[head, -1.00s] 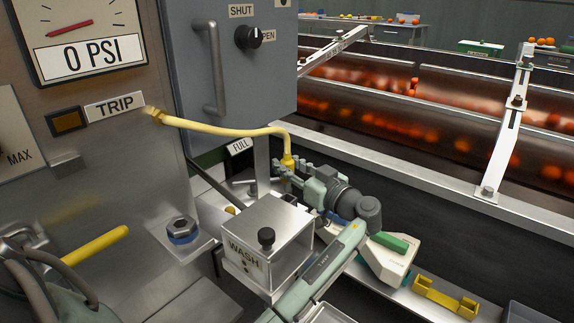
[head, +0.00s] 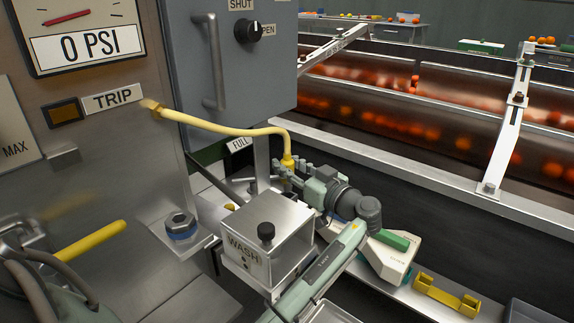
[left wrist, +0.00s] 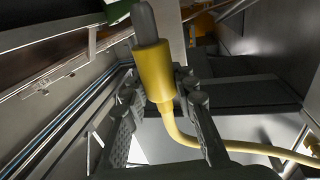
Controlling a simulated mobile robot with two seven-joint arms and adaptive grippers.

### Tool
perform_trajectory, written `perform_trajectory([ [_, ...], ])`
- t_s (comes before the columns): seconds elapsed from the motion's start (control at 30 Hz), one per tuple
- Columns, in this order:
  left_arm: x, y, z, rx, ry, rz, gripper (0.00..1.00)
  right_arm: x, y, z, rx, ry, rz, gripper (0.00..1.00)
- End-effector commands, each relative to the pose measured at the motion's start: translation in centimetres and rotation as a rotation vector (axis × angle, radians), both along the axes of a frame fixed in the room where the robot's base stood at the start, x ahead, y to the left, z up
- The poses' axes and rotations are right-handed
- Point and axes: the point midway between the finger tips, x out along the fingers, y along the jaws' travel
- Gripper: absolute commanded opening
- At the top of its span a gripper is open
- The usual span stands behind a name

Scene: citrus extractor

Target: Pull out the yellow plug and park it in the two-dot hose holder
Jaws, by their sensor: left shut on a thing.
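The yellow plug (left wrist: 154,74) is held between the fingers of my left gripper (left wrist: 155,100) in the left wrist view. Its grey tip points up and looks free of any socket. In the head view my left gripper (head: 284,173) is shut at the yellow fitting (head: 288,161), behind the WASH box. A yellow hose (head: 225,130) runs from it to the panel beside the TRIP label. Two dark dots show on the front of the WASH box (head: 270,255). I cannot pick out a two-dot hose holder for sure. My right gripper is not in view.
A grey cabinet (head: 235,65) with a handle stands behind the hose. A white-and-green unit (head: 390,258) and a yellow bracket (head: 445,295) sit on the ledge to the right.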

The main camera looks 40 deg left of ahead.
Motion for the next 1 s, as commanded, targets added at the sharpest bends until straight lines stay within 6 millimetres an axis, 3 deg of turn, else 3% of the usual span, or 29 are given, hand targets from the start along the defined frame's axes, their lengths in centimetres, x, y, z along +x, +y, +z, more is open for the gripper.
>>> perform_trajectory([
  [1.0,0.00,0.01,0.05,0.000,-0.001,0.000,0.00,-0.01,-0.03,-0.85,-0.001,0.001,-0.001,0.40],
])
